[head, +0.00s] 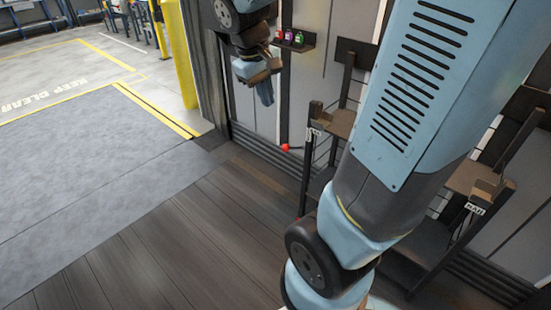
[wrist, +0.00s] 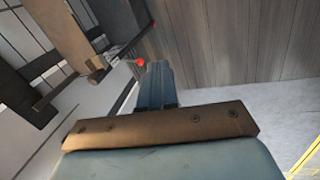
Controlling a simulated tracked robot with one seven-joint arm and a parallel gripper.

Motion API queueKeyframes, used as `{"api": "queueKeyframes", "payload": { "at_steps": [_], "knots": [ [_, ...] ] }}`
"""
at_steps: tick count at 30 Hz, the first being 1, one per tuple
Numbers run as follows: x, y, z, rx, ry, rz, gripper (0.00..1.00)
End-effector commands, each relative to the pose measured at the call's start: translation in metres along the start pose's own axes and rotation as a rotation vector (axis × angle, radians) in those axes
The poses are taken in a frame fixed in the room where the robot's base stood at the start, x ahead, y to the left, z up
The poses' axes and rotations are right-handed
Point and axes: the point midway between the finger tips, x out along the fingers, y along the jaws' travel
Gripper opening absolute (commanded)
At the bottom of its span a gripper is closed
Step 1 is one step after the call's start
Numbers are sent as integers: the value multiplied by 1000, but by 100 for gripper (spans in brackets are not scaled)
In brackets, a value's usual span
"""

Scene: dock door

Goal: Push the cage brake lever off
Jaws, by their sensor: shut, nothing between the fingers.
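The brake lever shows as a small red knob (head: 285,147) low by the wall panels in the head view, with a thin dark rod running right from it. In the wrist view the red knob (wrist: 141,62) lies just beyond and left of my fingertips. My gripper (head: 266,98) points down with its blue fingers together and empty, above and left of the knob in the head view. The fingers also show in the wrist view (wrist: 158,72). I see a gap in the head view; contact cannot be told from the wrist view. The lever's base is unclear.
A dark frame with wooden shelves (head: 342,122) stands right of the knob, partly hidden by my arm. A small wall shelf (head: 294,45) holds coloured bottles. A yellow post (head: 180,55) stands left. The plank floor (head: 160,240) is clear.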

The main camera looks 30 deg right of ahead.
Motion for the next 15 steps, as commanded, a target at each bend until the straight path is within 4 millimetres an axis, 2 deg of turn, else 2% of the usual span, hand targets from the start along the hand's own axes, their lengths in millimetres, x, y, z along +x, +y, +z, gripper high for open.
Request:
{"api": "queueKeyframes", "payload": {
  "at_steps": [15],
  "knots": [
    [95,9,-75,-232,-322,214,0]
  ]
}}
